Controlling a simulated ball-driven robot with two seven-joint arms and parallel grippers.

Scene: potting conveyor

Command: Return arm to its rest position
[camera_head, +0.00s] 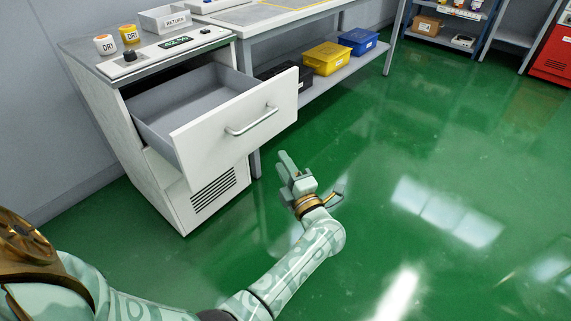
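My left arm comes in from the lower left, and its gripper (286,163) is over the green floor, to the right of the open drawer (236,122). The gripper looks clear of the drawer front. My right gripper is out of view.
The drawer juts from a white cabinet (163,187) and looks empty. On the cabinet are two DRY-labelled containers (105,44) and a RETURN tray (166,19). A yellow bin (327,57) and a blue bin (358,41) sit under the bench. Floor at right is clear.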

